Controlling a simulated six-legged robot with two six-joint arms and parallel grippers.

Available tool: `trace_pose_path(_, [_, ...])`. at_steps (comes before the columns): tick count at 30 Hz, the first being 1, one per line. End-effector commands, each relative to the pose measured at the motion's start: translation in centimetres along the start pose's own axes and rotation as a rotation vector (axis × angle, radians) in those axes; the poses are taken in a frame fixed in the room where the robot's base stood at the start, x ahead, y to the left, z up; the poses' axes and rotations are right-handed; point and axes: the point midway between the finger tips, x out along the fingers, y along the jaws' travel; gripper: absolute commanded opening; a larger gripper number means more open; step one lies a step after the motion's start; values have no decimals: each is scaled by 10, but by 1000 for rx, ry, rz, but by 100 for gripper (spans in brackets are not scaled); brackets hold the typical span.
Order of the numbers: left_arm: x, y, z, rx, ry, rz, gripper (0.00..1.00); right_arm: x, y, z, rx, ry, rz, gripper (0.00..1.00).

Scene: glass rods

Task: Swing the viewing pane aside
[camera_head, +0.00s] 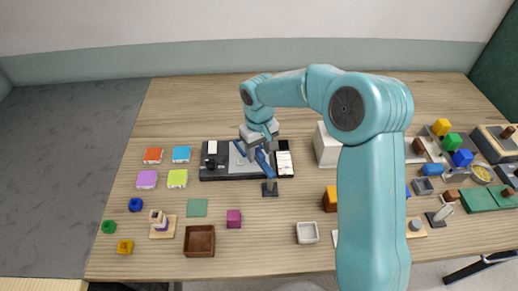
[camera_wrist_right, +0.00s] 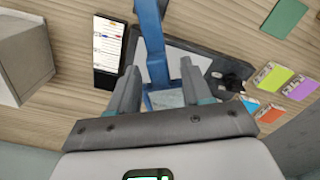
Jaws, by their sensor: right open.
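The viewing pane appears to be the blue-framed piece (camera_head: 264,163) above the dark tray (camera_head: 213,174) in the head view. In the right wrist view its blue bar (camera_wrist_right: 151,35) runs down from the top edge, and a blue-edged pale panel (camera_wrist_right: 166,98) shows beyond the fingers. My right gripper (camera_head: 258,146) is over the tray, close to the blue frame. In the right wrist view my right gripper (camera_wrist_right: 160,78) is open, with the blue bar lying between its fingers in the picture. I cannot tell whether they touch. My left gripper is out of view.
A white block (camera_head: 325,147) stands right of the tray. A small dark stand (camera_head: 270,189) is in front of it. Coloured tiles (camera_head: 147,180) lie to the left, with a brown box (camera_head: 199,240) nearer. The right side of the table is crowded.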

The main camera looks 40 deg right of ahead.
Motion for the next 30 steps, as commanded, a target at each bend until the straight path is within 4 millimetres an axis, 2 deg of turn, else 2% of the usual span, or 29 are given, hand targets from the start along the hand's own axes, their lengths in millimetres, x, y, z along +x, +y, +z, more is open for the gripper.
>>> trace_pose_path(9, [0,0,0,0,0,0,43,4,1,-1,0,1,0,49])
trace_pose_path(10, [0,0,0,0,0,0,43,4,1,-1,0,1,0,42])
trace_pose_path(14, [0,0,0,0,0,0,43,4,1,-1,0,1,0,0])
trace_pose_path(23, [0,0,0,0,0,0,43,4,0,-1,-15,1,0,0])
trace_pose_path(30, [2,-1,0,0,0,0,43,3,-7,-1,-114,1,0,0])
